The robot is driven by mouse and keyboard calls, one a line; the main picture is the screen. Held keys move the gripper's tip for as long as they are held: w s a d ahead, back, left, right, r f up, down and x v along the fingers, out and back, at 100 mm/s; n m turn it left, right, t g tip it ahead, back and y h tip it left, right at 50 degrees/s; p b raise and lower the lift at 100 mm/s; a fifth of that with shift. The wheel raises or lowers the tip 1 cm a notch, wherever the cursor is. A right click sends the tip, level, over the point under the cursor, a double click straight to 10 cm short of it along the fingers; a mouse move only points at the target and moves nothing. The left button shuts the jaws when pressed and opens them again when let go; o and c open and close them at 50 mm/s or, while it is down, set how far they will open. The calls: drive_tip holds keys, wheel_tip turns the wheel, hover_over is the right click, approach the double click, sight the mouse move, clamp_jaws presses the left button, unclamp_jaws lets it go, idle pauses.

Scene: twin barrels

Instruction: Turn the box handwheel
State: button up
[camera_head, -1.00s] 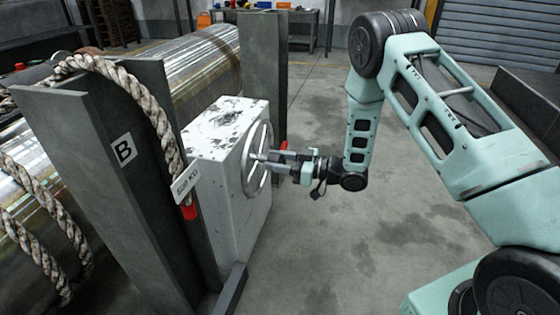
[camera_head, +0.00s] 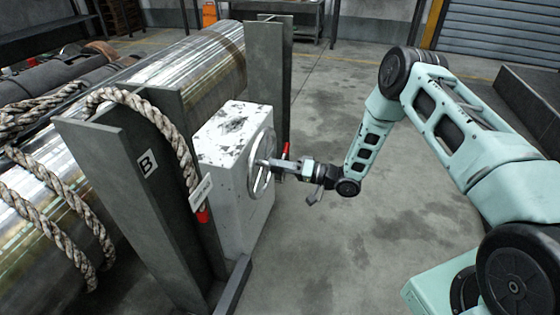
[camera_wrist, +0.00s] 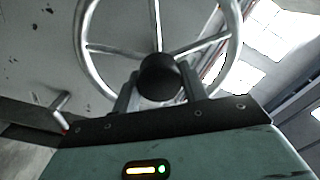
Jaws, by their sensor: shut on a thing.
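The white, scuffed box (camera_head: 226,180) stands on the floor beside the dark posts. Its metal handwheel (camera_head: 271,183) is on the box's right side. The wrist view shows the handwheel's rim (camera_wrist: 82,35) and spokes close up. A black round knob (camera_wrist: 160,76) shows in front of where the spokes seem to meet. My gripper (camera_head: 268,164) reaches the wheel from the right. In the wrist view its fingers (camera_wrist: 158,95) stand on either side of the knob, shut on the handwheel. The fingertips and exact contact are partly hidden behind the knob.
A dark post marked B (camera_head: 130,190) stands left of the box, with rope (camera_head: 150,112) and a white tag (camera_head: 201,194) hanging there. A large metal barrel (camera_head: 190,70) lies behind. A low dark beam (camera_head: 235,285) is on the floor. Floor right of the box is clear.

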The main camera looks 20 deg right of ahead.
drive_tip(key=m+p, duration=0.1)
drive_tip(key=m, duration=0.4)
drive_tip(key=shift+s+f+m+p, duration=0.1)
drive_tip(key=shift+m+p, duration=0.2)
drive_tip(key=shift+m, duration=0.1)
drive_tip(key=m, duration=0.5)
drive_tip(key=shift+f+t+p, duration=0.1)
drive_tip(key=shift+t+p, duration=0.2)
drive_tip(key=shift+m, duration=0.4)
drive_tip(key=o, duration=1.4)
drive_tip(key=r+p+v, duration=0.1)
drive_tip(key=p+v, duration=0.2)
drive_tip(key=v, duration=1.4)
drive_tip(key=shift+s+d+f, duration=0.2)
